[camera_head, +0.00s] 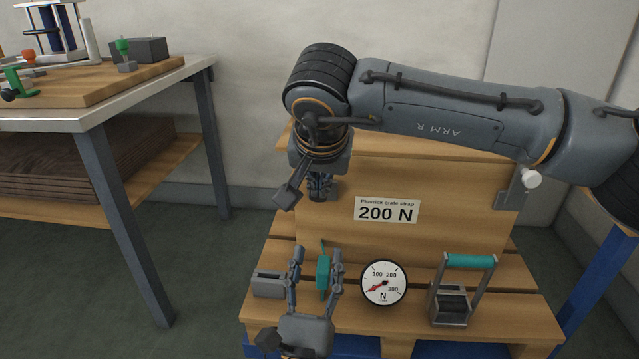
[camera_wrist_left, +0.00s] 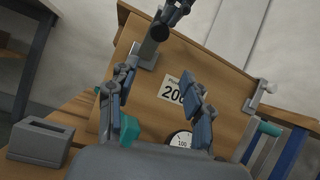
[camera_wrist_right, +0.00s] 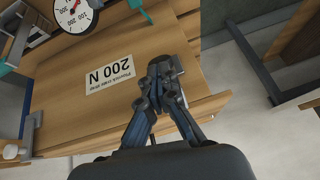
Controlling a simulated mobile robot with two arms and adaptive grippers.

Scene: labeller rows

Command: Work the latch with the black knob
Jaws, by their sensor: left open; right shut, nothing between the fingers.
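The latch with the black knob is at the left side of the upright wooden panel (camera_head: 440,180). Its grey plate (camera_wrist_left: 144,58) and dark knob (camera_wrist_left: 160,32) show in the left wrist view. In the head view my right gripper (camera_head: 318,192) covers most of it. My right gripper is shut and empty, with its fingertips (camera_wrist_right: 164,72) right by the latch; I cannot tell whether they touch it. My left gripper (camera_head: 317,253) is open and empty, low in front of the panel; its fingers (camera_wrist_left: 158,80) also show in the left wrist view.
A second latch with a white knob (camera_head: 531,178) is at the panel's right. A workbench (camera_head: 150,83) is at left.

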